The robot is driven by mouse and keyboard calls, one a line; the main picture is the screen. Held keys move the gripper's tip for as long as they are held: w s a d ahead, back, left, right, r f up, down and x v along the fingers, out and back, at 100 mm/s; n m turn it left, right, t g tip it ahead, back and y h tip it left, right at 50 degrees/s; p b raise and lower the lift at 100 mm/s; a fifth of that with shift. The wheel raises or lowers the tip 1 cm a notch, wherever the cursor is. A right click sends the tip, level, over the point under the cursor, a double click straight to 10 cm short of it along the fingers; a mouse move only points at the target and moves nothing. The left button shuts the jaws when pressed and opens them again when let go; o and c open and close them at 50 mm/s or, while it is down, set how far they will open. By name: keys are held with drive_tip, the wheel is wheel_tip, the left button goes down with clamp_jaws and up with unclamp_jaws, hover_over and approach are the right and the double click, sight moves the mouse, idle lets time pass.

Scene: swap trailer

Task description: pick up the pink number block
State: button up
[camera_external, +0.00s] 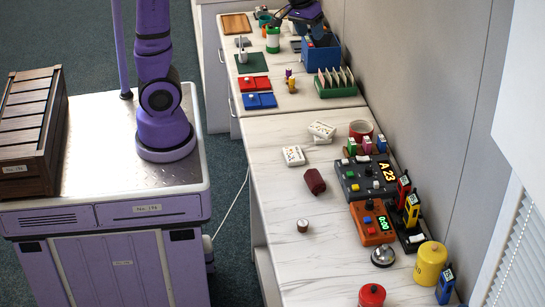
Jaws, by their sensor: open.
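Any number on the pink block is too small to read. My purple arm rises out of the top of the picture. Its end seems to come back in at the top, where my dark gripper (302,28) shows over the far end of the counter. It is open and well apart from the pink block, and its fingertips are hard to make out.
A red cup (361,130) stands just behind the blocks. A blue bin (321,54) and a green rack (336,83) stand farther back. The front-left counter is mostly clear.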

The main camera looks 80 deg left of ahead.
drive_tip(key=w+a+f+n+g, duration=0.1)
drive_tip(key=w+a+f+n, duration=0.15)
drive_tip(key=w+f, duration=0.65)
drive_tip(key=n+g, duration=0.2)
drive_tip(key=n, duration=0.6)
hover_over(367, 139)
wheel_tip(367, 139, down, 27)
wheel_tip(367, 139, down, 11)
drive_tip(key=shift+d+r, duration=0.15)
clamp_jaws()
